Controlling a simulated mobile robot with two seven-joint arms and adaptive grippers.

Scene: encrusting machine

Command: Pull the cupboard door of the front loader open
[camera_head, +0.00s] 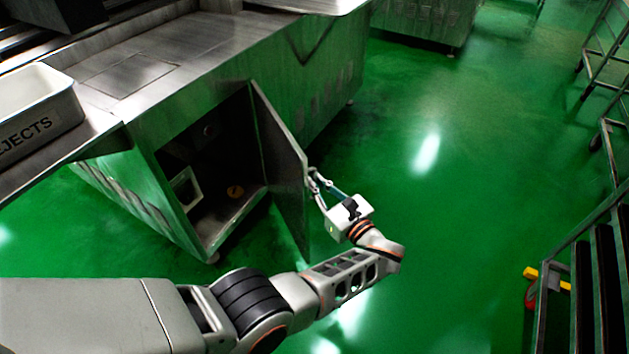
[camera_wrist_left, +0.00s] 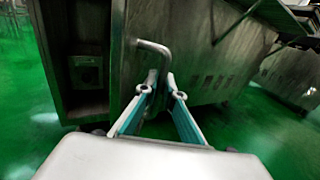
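The cupboard door (camera_head: 283,165) of the steel front loader (camera_head: 220,72) stands swung well out from its opening. The dark cupboard interior (camera_head: 222,150) shows to its left. My left gripper (camera_head: 312,178) is at the outer face of the door, near its free edge. In the left wrist view the bent bar handle (camera_wrist_left: 155,48) on the door (camera_wrist_left: 122,70) runs down between my left gripper's fingertips (camera_wrist_left: 162,93). The fingers stand apart, with a gap beside the bar; contact is unclear. My right gripper is not in view.
A white bin marked rejects (camera_head: 38,105) sits on a ledge at the left.

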